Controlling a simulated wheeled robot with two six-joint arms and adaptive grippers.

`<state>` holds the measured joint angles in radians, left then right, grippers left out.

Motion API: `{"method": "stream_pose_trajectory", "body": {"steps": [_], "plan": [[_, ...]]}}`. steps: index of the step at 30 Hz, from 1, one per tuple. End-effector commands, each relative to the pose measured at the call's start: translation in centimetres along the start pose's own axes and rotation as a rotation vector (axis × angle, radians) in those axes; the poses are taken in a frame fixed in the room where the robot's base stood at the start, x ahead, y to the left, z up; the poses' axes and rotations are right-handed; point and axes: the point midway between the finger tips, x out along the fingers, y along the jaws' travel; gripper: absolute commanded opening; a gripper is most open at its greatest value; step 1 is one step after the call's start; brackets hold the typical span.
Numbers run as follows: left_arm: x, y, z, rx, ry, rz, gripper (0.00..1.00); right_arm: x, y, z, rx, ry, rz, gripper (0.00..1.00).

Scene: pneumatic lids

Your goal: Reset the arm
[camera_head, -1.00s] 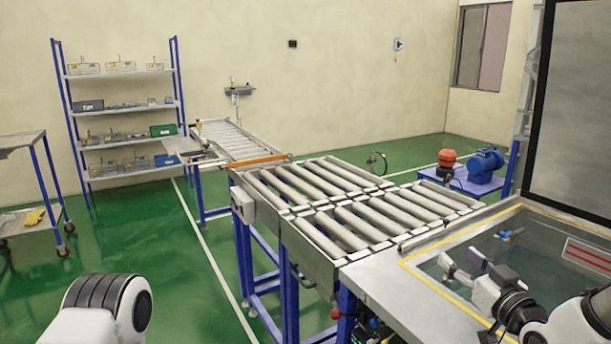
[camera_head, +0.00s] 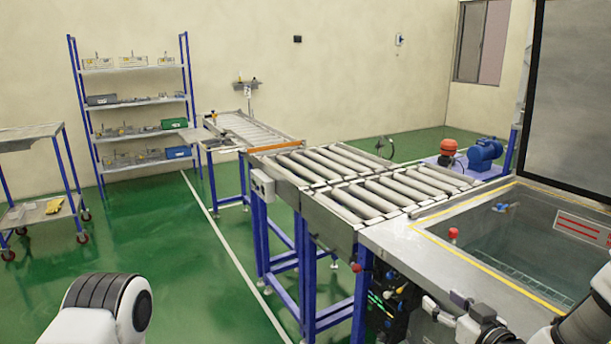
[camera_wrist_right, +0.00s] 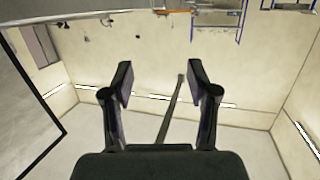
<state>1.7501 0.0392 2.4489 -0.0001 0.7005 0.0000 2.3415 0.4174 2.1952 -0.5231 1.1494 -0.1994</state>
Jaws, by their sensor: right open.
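My right gripper (camera_head: 443,308) is at the lower right of the head view, low beside the near side of the metal tank bench. In the right wrist view its two dark fingers (camera_wrist_right: 160,80) stand apart with nothing between them, and bare wall shows beyond them. Part of my left arm (camera_head: 100,308) shows at the bottom left of the head view; the left gripper itself is out of the picture.
The water tank's bench (camera_head: 395,240) stands at the right, with a red knob (camera_head: 453,234) on its edge. A roller conveyor (camera_head: 350,190) joins it. Shelves (camera_head: 135,101) and a trolley (camera_head: 35,131) stand at the left. Green floor (camera_head: 170,240) is clear between.

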Motion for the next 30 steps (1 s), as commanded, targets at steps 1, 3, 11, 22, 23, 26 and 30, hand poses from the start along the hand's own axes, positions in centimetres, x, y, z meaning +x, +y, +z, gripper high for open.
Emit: {"method": "stream_pose_trajectory", "body": {"steps": [1,3,11,22,23,26,30], "plan": [[0.5,0.0,0.0,0.0,-0.001,0.0,1.0,0.1,-0.6,2.4,-0.001,-0.038,-0.009,0.59],[0.9,0.0,0.1,-0.001,-0.001,0.0,1.0,0.0,-1.5,5.4,0.0,-0.095,-0.02,0.59],[3.2,0.0,0.1,-0.001,-0.002,0.0,1.0,-3.7,-6.3,22.2,0.035,-0.463,-0.052,0.59],[5.2,-0.1,0.1,-0.001,-0.002,0.0,1.0,-23.3,-12.4,41.9,0.174,-1.272,0.101,0.59],[5.2,-0.1,0.1,-0.001,-0.002,0.0,1.0,-24.4,-12.3,41.8,0.197,-1.311,0.137,0.59],[5.2,-0.1,0.1,-0.001,-0.002,0.0,1.0,-26.0,-12.1,42.1,0.248,-1.377,0.203,0.59],[5.2,-0.1,0.1,-0.001,-0.002,0.0,1.0,-26.0,-12.1,42.1,0.256,-1.378,0.206,0.59]]}}
